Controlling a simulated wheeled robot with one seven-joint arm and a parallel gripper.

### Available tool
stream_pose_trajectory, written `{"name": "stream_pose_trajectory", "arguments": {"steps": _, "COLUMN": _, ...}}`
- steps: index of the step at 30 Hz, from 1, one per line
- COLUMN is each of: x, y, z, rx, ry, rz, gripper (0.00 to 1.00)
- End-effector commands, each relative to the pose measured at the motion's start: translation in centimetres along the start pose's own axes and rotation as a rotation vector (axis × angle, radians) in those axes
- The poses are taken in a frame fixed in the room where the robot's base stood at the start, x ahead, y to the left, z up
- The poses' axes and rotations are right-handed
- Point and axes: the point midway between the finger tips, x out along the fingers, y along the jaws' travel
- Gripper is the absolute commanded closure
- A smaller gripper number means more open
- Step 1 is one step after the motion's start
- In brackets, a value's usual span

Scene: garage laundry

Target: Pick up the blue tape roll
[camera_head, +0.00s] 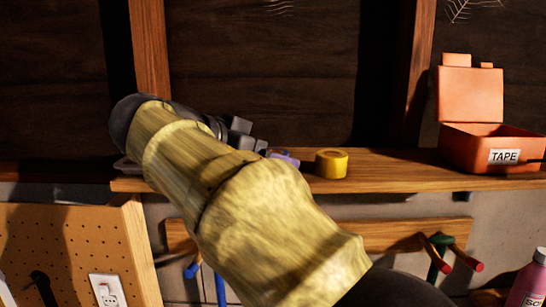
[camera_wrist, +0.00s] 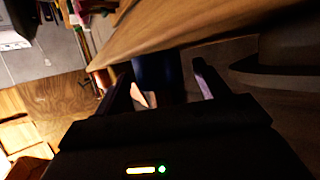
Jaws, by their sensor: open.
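The blue tape roll (camera_head: 284,158) sits on the wooden shelf, looking purplish in the head view and partly hidden by my arm. My gripper (camera_head: 252,143) is just left of it, mostly hidden behind my arm. In the wrist view my gripper (camera_wrist: 162,74) is open, with its two dark fingers apart. A dark blue shape (camera_wrist: 158,72), which looks like the blue roll, shows between the fingers. I cannot tell whether either finger touches it.
A yellow tape roll (camera_head: 331,164) stands close to the right of the blue one. An open orange box (camera_head: 460,152) labelled TAPE is at the shelf's right. The shelf (camera_head: 400,172) is clear between them. A dark wall stands behind; pegboard (camera_head: 65,240) is lower left.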

Motion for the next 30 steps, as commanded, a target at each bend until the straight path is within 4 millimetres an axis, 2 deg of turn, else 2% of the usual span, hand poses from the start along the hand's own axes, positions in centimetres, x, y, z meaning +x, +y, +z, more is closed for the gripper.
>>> {"name": "stream_pose_trajectory", "arguments": {"steps": 13, "x": -0.03, "y": -0.01, "z": 0.01, "rx": 0.001, "ry": 0.000, "rz": 0.000, "gripper": 0.27}}
{"name": "stream_pose_trajectory", "arguments": {"steps": 18, "x": -0.12, "y": -0.04, "z": 0.04, "rx": 0.000, "ry": 0.000, "rz": -0.002, "gripper": 0.60}}
{"name": "stream_pose_trajectory", "arguments": {"steps": 21, "x": -0.13, "y": -0.06, "z": 0.06, "rx": 0.000, "ry": 0.000, "rz": -0.003, "gripper": 0.75}}
{"name": "stream_pose_trajectory", "arguments": {"steps": 30, "x": -0.12, "y": -0.05, "z": -0.04, "rx": 0.000, "ry": 0.000, "rz": -0.002, "gripper": 0.76}}
